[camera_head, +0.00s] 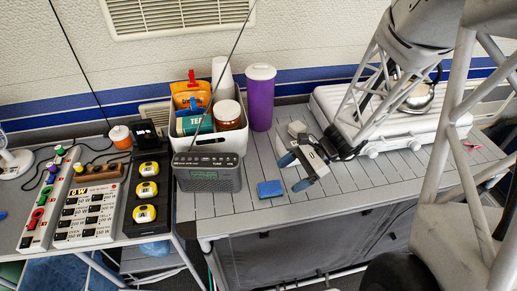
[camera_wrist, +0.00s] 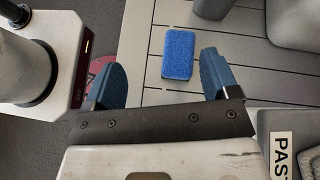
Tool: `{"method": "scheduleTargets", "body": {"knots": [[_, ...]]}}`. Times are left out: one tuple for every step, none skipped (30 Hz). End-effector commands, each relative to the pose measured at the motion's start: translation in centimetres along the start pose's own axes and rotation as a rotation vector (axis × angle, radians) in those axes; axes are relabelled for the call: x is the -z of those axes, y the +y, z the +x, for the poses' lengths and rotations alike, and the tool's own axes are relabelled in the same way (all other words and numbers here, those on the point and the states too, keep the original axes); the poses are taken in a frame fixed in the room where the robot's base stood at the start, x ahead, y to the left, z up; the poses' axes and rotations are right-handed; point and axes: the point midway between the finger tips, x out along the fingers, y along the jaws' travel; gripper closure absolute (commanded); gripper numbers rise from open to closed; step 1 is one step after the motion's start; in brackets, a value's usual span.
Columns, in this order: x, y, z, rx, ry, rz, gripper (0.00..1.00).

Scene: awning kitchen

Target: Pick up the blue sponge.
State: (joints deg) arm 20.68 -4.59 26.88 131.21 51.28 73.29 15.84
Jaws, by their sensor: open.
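The blue sponge (camera_head: 270,189) lies flat on the grey slatted table (camera_head: 240,215), near its front edge and just right of the radio. It also shows in the wrist view (camera_wrist: 178,54), whole and unobstructed, ahead of the fingers and between their lines. My gripper (camera_head: 293,171) is a short way right of the sponge in the head view. In the wrist view my gripper (camera_wrist: 162,80) has its two blue fingers spread wide with nothing between them. The fingers are apart from the sponge.
A grey radio (camera_head: 207,179) with a raised antenna stands left of the sponge. Behind it are a white bin (camera_head: 210,143) of groceries and a purple tumbler (camera_head: 260,98). A white stove (camera_head: 330,105) with a kettle (camera_head: 420,97) is at the back right. Table slats around the sponge are clear.

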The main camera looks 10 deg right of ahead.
Motion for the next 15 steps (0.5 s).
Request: {"method": "scheduleTargets", "body": {"knots": [[1.0, -0.1, 0.2, 0.023, -0.030, 0.043, 0.19], [1.5, -0.3, 0.2, 0.038, -0.047, 0.066, 0.19], [2.1, -0.4, 0.3, 0.055, -0.067, 0.093, 0.19], [2.5, -0.5, 0.4, 0.067, -0.080, 0.111, 0.19], [2.8, -0.6, 0.4, 0.078, -0.092, 0.127, 0.19], [3.2, -0.7, 0.4, 0.092, -0.106, 0.147, 0.19], [3.5, -0.8, 0.5, 0.100, -0.116, 0.160, 0.19], [3.8, -0.8, 0.5, 0.109, -0.125, 0.172, 0.19], [4.1, -0.8, 0.6, 0.117, -0.135, 0.185, 0.19], [4.2, -0.9, 0.6, 0.121, -0.140, 0.193, 0.19], [4.3, -0.9, 0.6, 0.125, -0.144, 0.198, 0.19], [4.4, -0.9, 0.6, 0.129, -0.148, 0.203, 0.19], [4.5, -1.0, 0.6, 0.132, -0.150, 0.206, 0.19], [4.5, -1.0, 0.6, 0.133, -0.151, 0.207, 0.19], [4.5, -1.0, 0.6, 0.134, -0.152, 0.208, 0.19]]}}
